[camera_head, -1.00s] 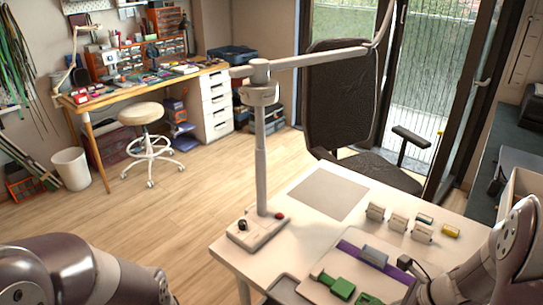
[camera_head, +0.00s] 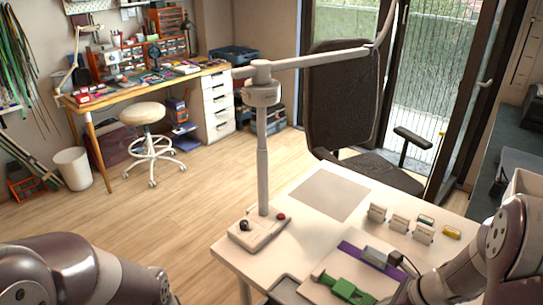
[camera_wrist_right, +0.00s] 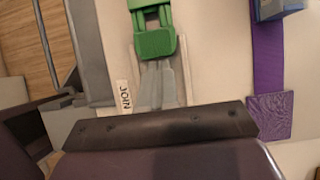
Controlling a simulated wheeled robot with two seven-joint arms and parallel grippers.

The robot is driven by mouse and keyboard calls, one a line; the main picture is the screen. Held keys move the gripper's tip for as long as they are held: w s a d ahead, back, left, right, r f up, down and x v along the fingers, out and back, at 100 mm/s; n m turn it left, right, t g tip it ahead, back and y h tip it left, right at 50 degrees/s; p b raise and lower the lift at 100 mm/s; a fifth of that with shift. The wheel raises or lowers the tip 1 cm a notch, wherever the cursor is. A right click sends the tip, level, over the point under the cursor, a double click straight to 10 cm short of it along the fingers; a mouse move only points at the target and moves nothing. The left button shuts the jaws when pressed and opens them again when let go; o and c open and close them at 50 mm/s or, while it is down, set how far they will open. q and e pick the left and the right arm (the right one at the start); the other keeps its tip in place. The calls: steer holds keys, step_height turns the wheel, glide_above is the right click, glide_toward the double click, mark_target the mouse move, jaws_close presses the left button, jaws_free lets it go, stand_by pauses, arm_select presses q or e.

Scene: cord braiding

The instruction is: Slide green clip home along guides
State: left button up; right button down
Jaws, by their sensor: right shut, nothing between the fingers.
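The green clip lies on a pale board on the white table, in several green parts. Its far part (camera_head: 331,280) and its near block (camera_head: 346,289) sit close together in a line in the head view. In the right wrist view the near green block (camera_wrist_right: 155,44) has prongs reaching towards the green part (camera_wrist_right: 142,4) at the top edge. My right gripper (camera_wrist_right: 157,80) is shut and empty, its grey fingers right at the near end of the green block; whether they touch it I cannot tell. My left gripper is out of view; only my left arm shows.
A purple strip (camera_wrist_right: 270,70) with a blue-grey block (camera_head: 376,256) lies beside the green parts. A "JOIN" label (camera_wrist_right: 124,98) is near my fingers. Pale holders (camera_head: 400,223) and a yellow piece (camera_head: 452,232) stand behind. A lamp-like post (camera_head: 262,150) rises at the table's left.

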steer(key=shift+w+a, duration=0.2)
steer(key=shift+a, duration=0.05)
steer(key=shift+w+a, duration=0.3)
steer(key=shift+w+a, duration=0.2)
steer(key=shift+a, duration=0.05)
stand_by(0.4)
steer(key=p+v, duration=0.5)
steer(key=v, duration=0.1)
steer(key=shift+s+f, duration=0.1)
